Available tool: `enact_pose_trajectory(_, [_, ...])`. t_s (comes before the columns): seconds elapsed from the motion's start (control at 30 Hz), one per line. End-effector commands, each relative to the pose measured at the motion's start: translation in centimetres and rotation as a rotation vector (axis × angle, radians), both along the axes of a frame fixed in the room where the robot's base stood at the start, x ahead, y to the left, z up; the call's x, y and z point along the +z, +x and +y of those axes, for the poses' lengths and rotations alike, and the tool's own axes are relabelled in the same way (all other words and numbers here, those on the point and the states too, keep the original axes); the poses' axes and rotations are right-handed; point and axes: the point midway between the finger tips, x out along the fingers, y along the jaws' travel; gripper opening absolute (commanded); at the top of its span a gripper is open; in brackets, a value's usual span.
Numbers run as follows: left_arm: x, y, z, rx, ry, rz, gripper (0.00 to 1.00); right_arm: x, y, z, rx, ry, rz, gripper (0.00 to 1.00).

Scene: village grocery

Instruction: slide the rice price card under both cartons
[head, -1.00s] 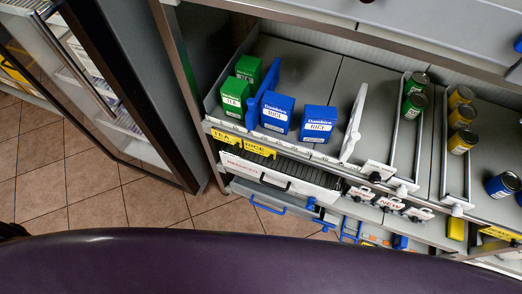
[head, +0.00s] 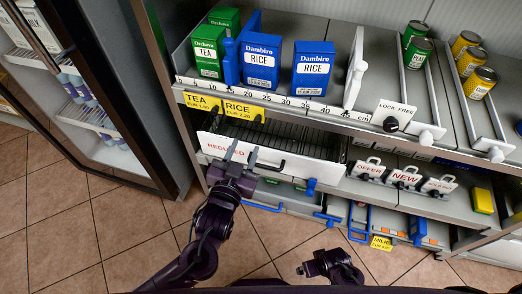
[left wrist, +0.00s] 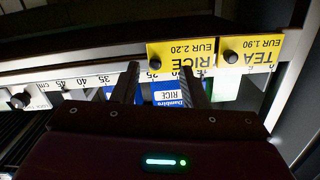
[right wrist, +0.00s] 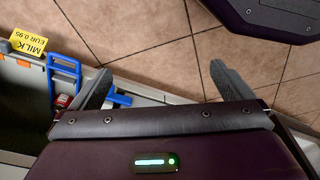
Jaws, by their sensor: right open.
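The yellow rice price card (head: 245,110) hangs on the white scale rail (head: 300,103), right beside the yellow tea card (head: 202,102). Two blue rice cartons (head: 261,66) (head: 313,66) stand upright on the shelf above; the card is below the left one, left of the right one. My left gripper (head: 241,153) is open and empty, below the card in the head view. In the left wrist view the rice card (left wrist: 180,56) appears upside down beyond the open fingers, with its dark knob (left wrist: 183,58). My right gripper (right wrist: 160,85) is open and empty, low over the floor.
A blue divider (head: 231,62) separates the green tea cartons (head: 208,58) from the rice. A white divider (head: 355,69) stands right of the rice. A "REDUCED" drawer (head: 270,158) sits under the rail. A "LOCK FREE" tag (head: 394,112) is farther right.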

Motion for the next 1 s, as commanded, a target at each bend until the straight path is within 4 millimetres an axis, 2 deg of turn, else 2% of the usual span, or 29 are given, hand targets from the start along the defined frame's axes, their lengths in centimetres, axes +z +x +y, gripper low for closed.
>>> enact_pose_trajectory(0.03, [0.4, -0.3, -0.4, -0.007, -0.02, -0.022, 0.4, -0.5, 0.3, 0.0, 0.0, 0.001, -0.003, 1.0])
enact_pose_trajectory(0.17, [1.9, -0.2, -0.8, -0.012, -0.042, -0.045, 0.4, 0.0, 0.5, 0.1, 0.001, 0.0, -0.002, 1.0])
enact_pose_trajectory(0.5, [2.0, 4.6, -2.4, -0.012, -0.041, -0.045, 0.4, 0.8, 0.8, 0.3, 0.004, 0.002, 0.001, 1.0])
enact_pose_trajectory(0.67, [2.0, 6.2, -2.9, -0.013, -0.04, -0.043, 0.4, 1.1, 0.9, 0.4, 0.006, 0.003, 0.001, 1.0])
enact_pose_trajectory(1.0, [1.9, 6.8, -3.1, -0.013, -0.041, -0.042, 0.4, 1.2, 1.0, 0.5, 0.007, 0.004, 0.001, 1.0])
